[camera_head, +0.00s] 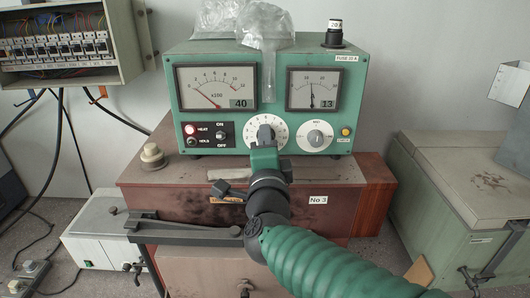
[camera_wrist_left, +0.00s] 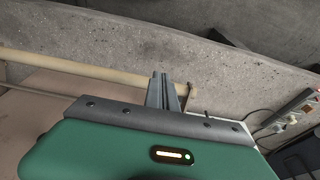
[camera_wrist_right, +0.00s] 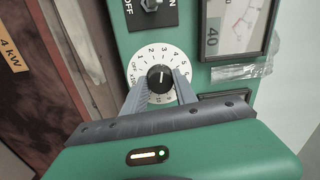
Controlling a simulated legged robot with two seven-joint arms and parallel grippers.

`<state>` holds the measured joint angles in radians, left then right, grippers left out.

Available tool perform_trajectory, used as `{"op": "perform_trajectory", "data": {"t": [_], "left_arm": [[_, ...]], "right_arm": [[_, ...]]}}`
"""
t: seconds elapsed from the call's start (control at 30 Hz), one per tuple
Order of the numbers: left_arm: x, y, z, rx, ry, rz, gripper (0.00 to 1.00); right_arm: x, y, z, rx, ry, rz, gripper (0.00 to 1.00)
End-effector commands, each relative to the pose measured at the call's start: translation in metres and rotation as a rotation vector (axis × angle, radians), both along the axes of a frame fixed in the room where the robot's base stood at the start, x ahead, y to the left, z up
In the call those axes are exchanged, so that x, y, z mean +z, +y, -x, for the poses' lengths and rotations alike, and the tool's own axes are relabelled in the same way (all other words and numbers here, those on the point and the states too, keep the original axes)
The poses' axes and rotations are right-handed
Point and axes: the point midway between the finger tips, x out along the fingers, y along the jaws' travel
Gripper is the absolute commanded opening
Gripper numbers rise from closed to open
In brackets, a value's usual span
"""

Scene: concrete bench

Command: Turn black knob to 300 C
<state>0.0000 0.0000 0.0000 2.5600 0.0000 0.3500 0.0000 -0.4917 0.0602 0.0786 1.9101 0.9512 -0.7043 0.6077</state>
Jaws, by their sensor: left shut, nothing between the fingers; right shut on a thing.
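The black knob (camera_wrist_right: 160,78) sits at the centre of a white numbered dial (camera_wrist_right: 143,62) on a green control box (camera_head: 350,105). In the right wrist view its white mark points up, close to the 2; the exact reading is hard to tell. My right gripper (camera_wrist_right: 159,84) is shut on the knob, one finger at each side. In the head view my right gripper (camera_head: 265,132) covers the knob and part of the dial (camera_head: 281,131). My left gripper (camera_wrist_left: 162,80) is shut and empty in the left wrist view, and is outside the head view.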

Motion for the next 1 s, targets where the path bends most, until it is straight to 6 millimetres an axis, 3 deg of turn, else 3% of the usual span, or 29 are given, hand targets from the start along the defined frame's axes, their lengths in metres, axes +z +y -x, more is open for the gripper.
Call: {"op": "perform_trajectory", "data": {"t": [0.6, 0.63, 0.8, 1.0], "left_arm": [[-0.0072, 0.0000, 0.0000, 0.000, 0.000, 0.000, 0.00], [-0.0072, 0.0000, 0.0000, 0.000, 0.000, 0.000, 0.00], [-0.0071, 0.0000, 0.0000, 0.000, 0.000, 0.000, 0.00], [-0.0069, 0.0000, 0.0000, 0.000, 0.000, 0.000, 0.00]], "right_arm": [[-0.0063, 0.0004, -0.0002, 0.001, 0.012, -0.044, 0.00], [-0.0064, 0.0004, -0.0002, 0.001, 0.012, -0.044, 0.36], [-0.0052, 0.0004, -0.0003, 0.001, 0.010, -0.044, 0.55], [-0.0035, 0.0005, -0.0006, 0.000, 0.006, -0.044, 0.55]]}}
